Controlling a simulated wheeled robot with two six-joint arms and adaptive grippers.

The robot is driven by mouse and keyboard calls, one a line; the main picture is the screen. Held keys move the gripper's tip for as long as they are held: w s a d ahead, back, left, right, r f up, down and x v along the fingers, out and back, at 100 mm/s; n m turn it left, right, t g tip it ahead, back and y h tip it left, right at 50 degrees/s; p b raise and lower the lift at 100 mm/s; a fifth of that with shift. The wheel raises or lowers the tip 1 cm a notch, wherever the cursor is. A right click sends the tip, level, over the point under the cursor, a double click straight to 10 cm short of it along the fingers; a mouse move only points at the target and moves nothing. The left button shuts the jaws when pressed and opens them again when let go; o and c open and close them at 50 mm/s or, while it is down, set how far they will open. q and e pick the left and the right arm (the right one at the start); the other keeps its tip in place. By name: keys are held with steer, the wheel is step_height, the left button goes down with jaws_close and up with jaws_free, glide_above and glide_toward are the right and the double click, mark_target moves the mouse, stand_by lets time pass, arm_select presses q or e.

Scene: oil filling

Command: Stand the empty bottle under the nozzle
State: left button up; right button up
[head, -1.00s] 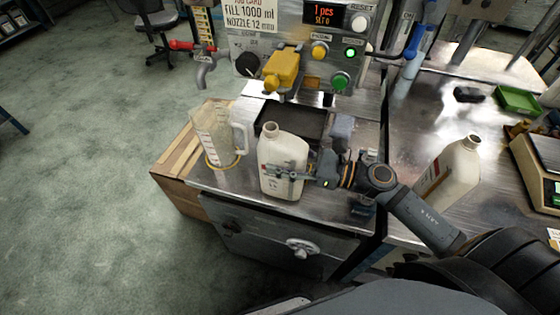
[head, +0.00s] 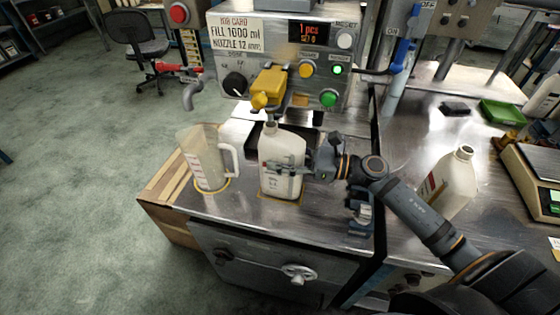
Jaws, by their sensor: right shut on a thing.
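A white bottle (head: 283,180), open at the top, is upright at the front of the filling machine. My right gripper (head: 287,168) reaches in from the right and is shut around its middle. The bottle's mouth is just below the yellow nozzle head (head: 268,87) in the picture; I cannot tell whether they line up exactly in depth. A yellow outline shows on the bench at the bottle's base; whether the base touches the bench is unclear. The nozzle tip is hard to make out. My left gripper is not in view.
A clear measuring jug (head: 205,160) stands close left of the bottle. A second white bottle (head: 450,180) stands on the right bench. A dark tray (head: 255,135) is partly hidden behind the held bottle. A scale (head: 535,180) is at far right.

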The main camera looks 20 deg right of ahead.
stand_by(0.3)
steer(key=o, duration=1.2)
